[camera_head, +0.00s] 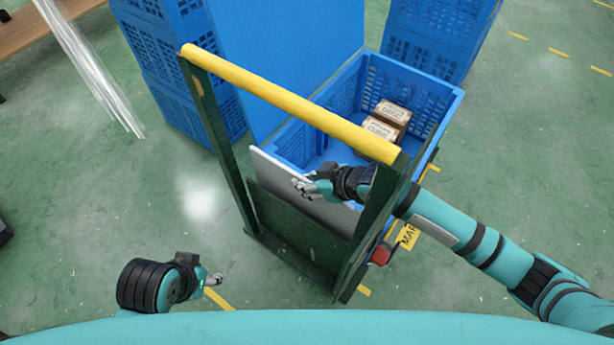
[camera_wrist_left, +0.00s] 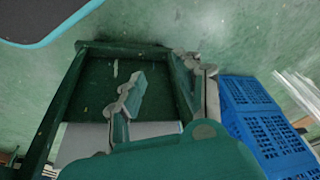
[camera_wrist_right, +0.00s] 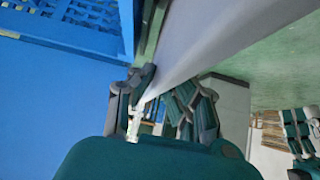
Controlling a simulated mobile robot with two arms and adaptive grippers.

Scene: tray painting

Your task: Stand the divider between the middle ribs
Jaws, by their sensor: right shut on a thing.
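A flat grey panel (camera_head: 268,166), which I take for the divider, is at the near end of the blue crate (camera_head: 450,97) on the cart, below the yellow handle. My right gripper (camera_head: 308,187) is shut on its upper edge. The right wrist view shows the panel (camera_wrist_right: 215,38) running out from between the fingers (camera_wrist_right: 160,97). I cannot tell whether its lower edge rests on anything. I cannot make out the ribs. My left gripper (camera_head: 213,286) is open and empty, low to the left of the cart; its parted fingers show in the left wrist view (camera_wrist_left: 160,85).
The cart's yellow handle bar (camera_head: 290,103) and green posts (camera_head: 222,150) frame my right gripper. Two cardboard boxes (camera_head: 392,113) lie in the crate. Blue crate stacks (camera_head: 185,50) and a smooth blue panel (camera_head: 285,55) stand behind.

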